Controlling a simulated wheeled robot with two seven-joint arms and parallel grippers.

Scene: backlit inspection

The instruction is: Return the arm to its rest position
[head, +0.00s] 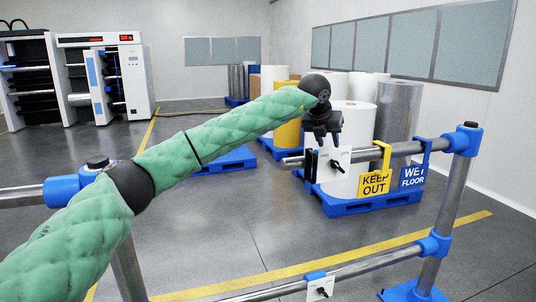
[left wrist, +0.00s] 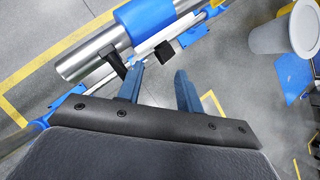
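My left arm, in a green quilted sleeve, reaches from the lower left to the middle of the head view. Its gripper (head: 322,137) is above the near end of the upper steel rail (head: 400,148), close to a white plate (head: 336,168) with a black knob. In the left wrist view the two blue-grey fingers (left wrist: 159,72) stand apart with nothing seen between them. The rail (left wrist: 92,55) and a black knob (left wrist: 165,50) lie just beyond the fingertips; I cannot tell whether they touch. My right gripper is in neither view.
A yellow KEEP OUT sign (head: 375,183) and a blue floor sign (head: 412,177) hang from the rail. A blue-jointed post (head: 446,205) stands at right. A lower rail (head: 370,268) crosses below. Behind stand large rolls on a blue pallet (head: 370,203). Floor at centre left is open.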

